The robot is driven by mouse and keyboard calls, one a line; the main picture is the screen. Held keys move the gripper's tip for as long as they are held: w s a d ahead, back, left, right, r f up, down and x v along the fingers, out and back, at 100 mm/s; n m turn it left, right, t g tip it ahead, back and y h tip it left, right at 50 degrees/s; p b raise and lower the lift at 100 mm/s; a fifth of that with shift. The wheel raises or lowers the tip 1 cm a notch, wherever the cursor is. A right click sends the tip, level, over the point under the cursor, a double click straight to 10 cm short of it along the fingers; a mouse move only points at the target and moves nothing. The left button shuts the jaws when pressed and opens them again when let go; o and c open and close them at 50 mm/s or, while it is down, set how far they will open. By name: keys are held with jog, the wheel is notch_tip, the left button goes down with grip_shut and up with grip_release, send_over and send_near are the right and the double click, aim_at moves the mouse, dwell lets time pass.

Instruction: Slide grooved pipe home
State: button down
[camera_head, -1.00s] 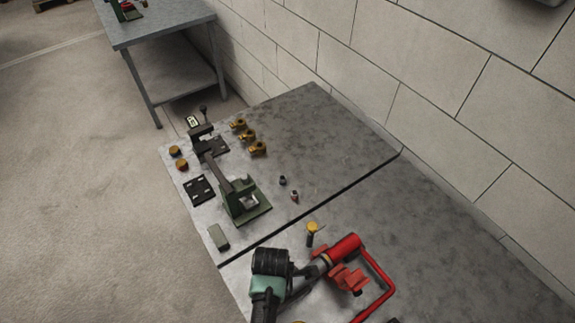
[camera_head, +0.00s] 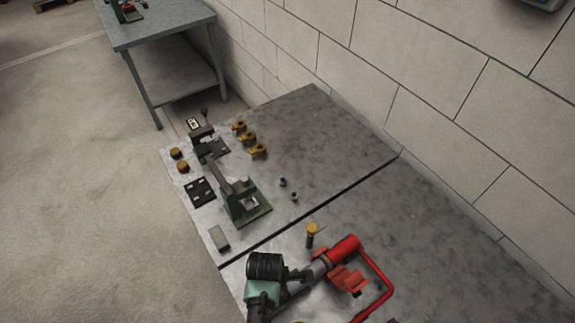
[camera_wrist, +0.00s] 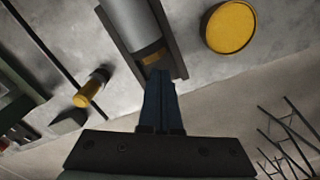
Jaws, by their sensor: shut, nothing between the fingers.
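A grey pipe (camera_head: 315,271) lies at the front of the near table in the head view, in line with a red pipe (camera_head: 343,248) that has a yellowish ring at its near end. In the wrist view the grey pipe (camera_wrist: 132,22) lies in a dark channel (camera_wrist: 171,45), with a gold band (camera_wrist: 152,57) at its near end. My gripper (camera_wrist: 160,73) is shut and empty, its fingertips close to that end; I cannot tell whether they touch it. In the head view my gripper (camera_head: 297,274) is small and partly hidden beside the pipe.
A red block-shaped support (camera_head: 349,279) stands under the red pipe. A yellow-capped cylinder (camera_head: 312,232) stands behind it. A green press-like fixture (camera_head: 243,203) and several brass fittings (camera_head: 248,139) are on the far table. The wrist view shows a yellow disc (camera_wrist: 231,27) beside the channel.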

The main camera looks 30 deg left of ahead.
notch_tip(320, 180, up, 7)
jog(key=p, duration=0.6)
jog(key=shift+f, duration=0.15)
dwell(0.3)
jog(key=w+a+r+m+t+y+b, duration=0.1)
jog(key=w+r+m+t+b, duration=0.25)
jog(key=w+r, duration=0.65)
jog(key=w+r+m+t+y+b, duration=0.2)
jog(key=w+r+m+t, duration=0.3)
jog(key=w+r, duration=0.5)
jog(key=w+d+r+m+t+b, duration=0.3)
jog(key=w+r+m+t, duration=0.15)
jog(key=w+r, duration=0.4)
jog(key=s+d+r+m+t+b, duration=0.2)
jog(key=d+r+m+t, duration=0.1)
jog(key=r, duration=0.7)
jog(key=s+d+r+m+t+b, duration=0.2)
jog(key=d+r+t, duration=0.2)
jog(key=r, duration=0.5)
jog(key=s+d+r+m+t+h+b, duration=0.1)
jog(key=s+d+r+m+t, duration=0.2)
jog(key=s+r, duration=0.4)
jog(key=s+d+r+m+t+h+b, duration=0.2)
jog(key=s+d+r+m+t, duration=0.2)
jog(key=s+r, duration=0.3)
notch_tip(320, 180, up, 3)
jog(key=shift+s+m, duration=0.3)
jog(key=shift+s, duration=0.05)
